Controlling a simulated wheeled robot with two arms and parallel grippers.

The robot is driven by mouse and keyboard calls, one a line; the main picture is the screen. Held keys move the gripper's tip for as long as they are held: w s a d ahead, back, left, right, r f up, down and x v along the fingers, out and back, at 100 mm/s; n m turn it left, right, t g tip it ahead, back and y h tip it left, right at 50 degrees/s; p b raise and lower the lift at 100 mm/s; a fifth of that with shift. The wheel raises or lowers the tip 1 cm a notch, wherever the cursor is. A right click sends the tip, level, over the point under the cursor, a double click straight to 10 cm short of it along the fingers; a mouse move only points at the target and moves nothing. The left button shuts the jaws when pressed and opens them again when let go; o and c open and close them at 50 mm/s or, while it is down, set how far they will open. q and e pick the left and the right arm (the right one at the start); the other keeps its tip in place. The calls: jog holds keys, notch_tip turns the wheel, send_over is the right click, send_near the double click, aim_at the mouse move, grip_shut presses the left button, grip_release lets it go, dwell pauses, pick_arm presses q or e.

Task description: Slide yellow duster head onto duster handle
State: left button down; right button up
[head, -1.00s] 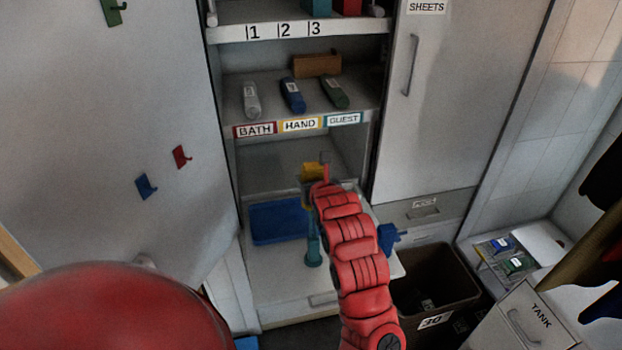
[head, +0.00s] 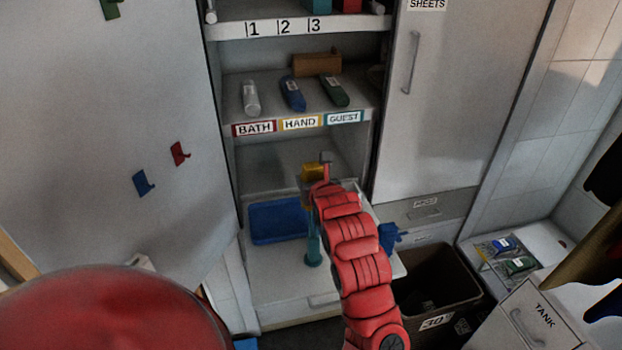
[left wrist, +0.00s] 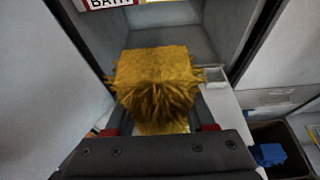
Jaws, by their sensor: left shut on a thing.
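The yellow duster head (head: 309,174) is a shaggy block; it fills the middle of the left wrist view (left wrist: 155,80). My left gripper (head: 321,178) is shut on it, with a finger on each side in the left wrist view (left wrist: 158,128). The head is above the handle's upper end, partly hidden by my arm. I cannot tell whether they touch or are joined. My right gripper is not in view.
A blue tray (head: 262,236) lies on the lower pull-out shelf (head: 275,290), left of the handle. A blue object (head: 389,237) is at its right edge. A dark bin (head: 450,285) stands right. Shelf boards above and an open door (head: 110,240) on the left bound the space.

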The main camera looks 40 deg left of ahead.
pick_arm(q)
jog(key=shift+f+b, duration=5.05)
jog(key=shift+f, duration=0.65)
jog(key=shift+c, duration=0.8)
grip_release()
jog(key=b+v, duration=0.8)
jog(key=v, duration=0.9)
jog(key=shift+r, duration=0.2)
jog(key=shift+s+d, duration=0.1)
